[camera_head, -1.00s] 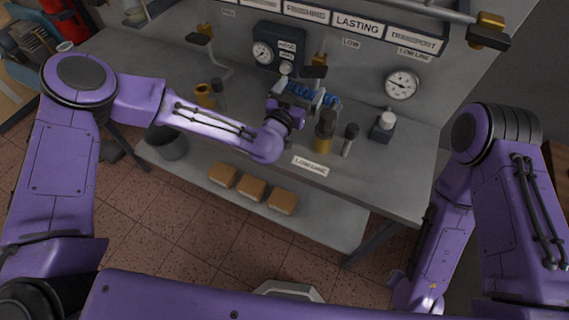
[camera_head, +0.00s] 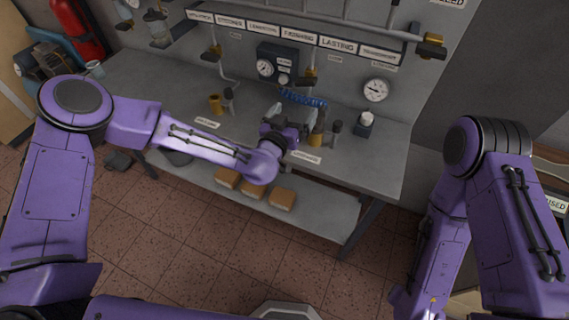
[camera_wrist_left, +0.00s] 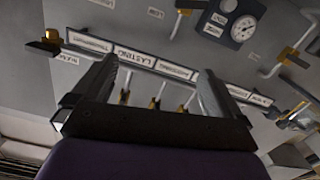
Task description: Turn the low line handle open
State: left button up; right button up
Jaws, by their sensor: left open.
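In the head view a brass valve with a dark handle (camera_head: 309,77) is on the back panel beside a small "LOW" label (camera_head: 335,59). A "LOW LINE" label is printed farther right, under the sign strip; which handle it marks is not clear. My left gripper (camera_head: 291,114) is open and empty over the bench, in front of the blue coiled hose (camera_head: 304,99) and apart from the valve. In the left wrist view its spread fingers (camera_wrist_left: 153,88) frame the "LASTING" sign, with several brass fittings between them. My right gripper is out of view; only its arm shows.
Gauges (camera_head: 376,90) and a sign strip (camera_head: 345,46) are on the panel. Brown boxes (camera_head: 283,197) sit on the lower shelf.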

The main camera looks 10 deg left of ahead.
pick_arm(q)
jog(key=s+a+f+n+g+b, duration=0.1)
jog(key=s+f+n+g, duration=0.2)
jog(key=f, duration=0.6)
jog(key=shift+s+a+f+y, duration=0.15)
jog(key=shift+s+f+y, duration=0.25)
jog(key=shift+s, duration=0.75)
jog(key=shift+c, duration=0.3)
